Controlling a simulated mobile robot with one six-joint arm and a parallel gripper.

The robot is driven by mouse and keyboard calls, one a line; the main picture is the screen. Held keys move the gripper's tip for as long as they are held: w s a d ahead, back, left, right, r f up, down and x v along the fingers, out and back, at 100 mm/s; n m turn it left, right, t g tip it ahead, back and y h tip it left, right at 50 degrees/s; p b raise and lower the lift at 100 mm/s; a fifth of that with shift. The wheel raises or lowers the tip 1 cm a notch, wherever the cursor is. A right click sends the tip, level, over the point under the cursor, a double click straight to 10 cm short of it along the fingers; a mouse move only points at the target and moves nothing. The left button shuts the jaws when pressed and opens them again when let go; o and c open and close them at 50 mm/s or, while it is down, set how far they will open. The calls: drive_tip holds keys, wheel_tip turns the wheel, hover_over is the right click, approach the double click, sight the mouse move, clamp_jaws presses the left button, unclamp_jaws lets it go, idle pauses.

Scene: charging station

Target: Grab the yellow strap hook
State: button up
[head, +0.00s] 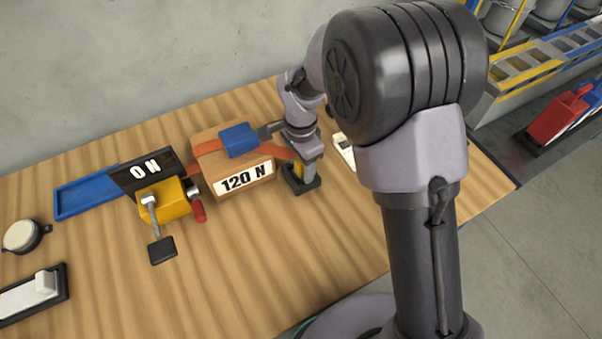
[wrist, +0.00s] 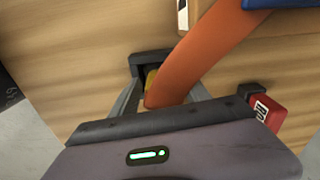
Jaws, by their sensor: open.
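The yellow strap hook (wrist: 151,80) shows only as a small patch in the wrist view, between my gripper's fingers and beside the end of the orange strap (wrist: 205,55). Most of it is hidden by the strap and a dark bracket (wrist: 150,60). In the head view a bit of the yellow hook (head: 298,170) shows under my wrist, by a black base on the table. My gripper (wrist: 163,88) is open, with one grey finger on each side of the strap end and hook. I cannot tell whether the fingers touch it.
A box marked 120 N (head: 245,178) stands left of my gripper with a blue buckle (head: 238,139) on top. A yellow crank unit (head: 166,200) is further left. A white device (head: 344,150) lies right.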

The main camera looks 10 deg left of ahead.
drive_tip(key=shift+r, duration=0.15)
clamp_jaws()
